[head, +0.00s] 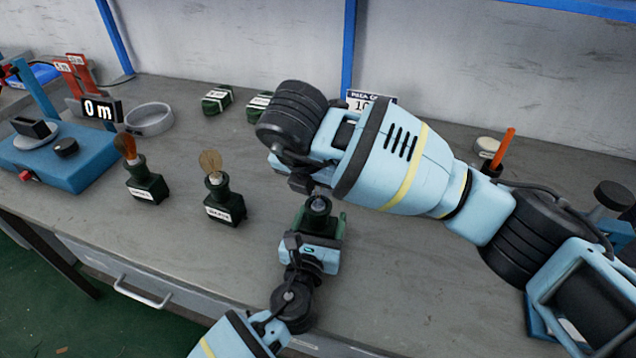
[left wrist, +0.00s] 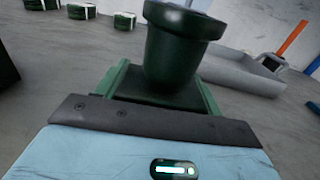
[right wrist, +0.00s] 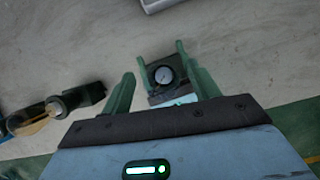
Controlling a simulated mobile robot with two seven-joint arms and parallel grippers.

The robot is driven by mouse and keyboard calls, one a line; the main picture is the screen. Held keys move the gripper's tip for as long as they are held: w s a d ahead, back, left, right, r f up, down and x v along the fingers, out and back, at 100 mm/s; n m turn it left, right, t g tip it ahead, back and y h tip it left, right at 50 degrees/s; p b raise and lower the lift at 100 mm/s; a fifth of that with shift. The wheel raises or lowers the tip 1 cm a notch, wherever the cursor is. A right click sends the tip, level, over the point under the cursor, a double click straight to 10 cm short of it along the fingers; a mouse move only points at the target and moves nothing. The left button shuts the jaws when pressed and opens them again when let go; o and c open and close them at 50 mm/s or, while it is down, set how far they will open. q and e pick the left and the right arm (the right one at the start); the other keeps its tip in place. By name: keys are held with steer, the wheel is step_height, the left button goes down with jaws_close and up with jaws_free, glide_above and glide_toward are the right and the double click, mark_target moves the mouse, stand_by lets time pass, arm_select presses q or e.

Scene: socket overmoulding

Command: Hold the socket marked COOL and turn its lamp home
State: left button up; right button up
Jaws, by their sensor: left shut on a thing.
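My left gripper (head: 316,232) is shut on a dark green socket (head: 318,208), which stands upright between its fingers. The socket's round top shows in the left wrist view (left wrist: 182,45), and no glass bulb stands out of it. Its label is not visible. My right gripper (right wrist: 163,88) hangs above this socket with its fingers apart and nothing seen between them. Two other sockets stand to the left with lamps in them: the left socket (head: 147,188) has an orange-brown lamp (head: 126,147), the middle socket (head: 224,207) an amber lamp (head: 210,162). Their labels are too small to read.
A blue device (head: 60,160) and a grey ring (head: 149,118) are at the left. Green boxes (head: 217,99) stand at the back. A grey tray (left wrist: 240,76) lies beyond the held socket. An orange rod (head: 503,148) stands at right.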

arm_select(q)
steer(key=shift+f, duration=0.2)
arm_select(e)
steer(key=shift+f, duration=0.15)
arm_select(q)
steer(key=shift+r, duration=0.2)
arm_select(e)
steer(key=v, duration=1.2)
arm_select(q)
steer(key=o, duration=1.1)
steer(key=v, duration=1.2)
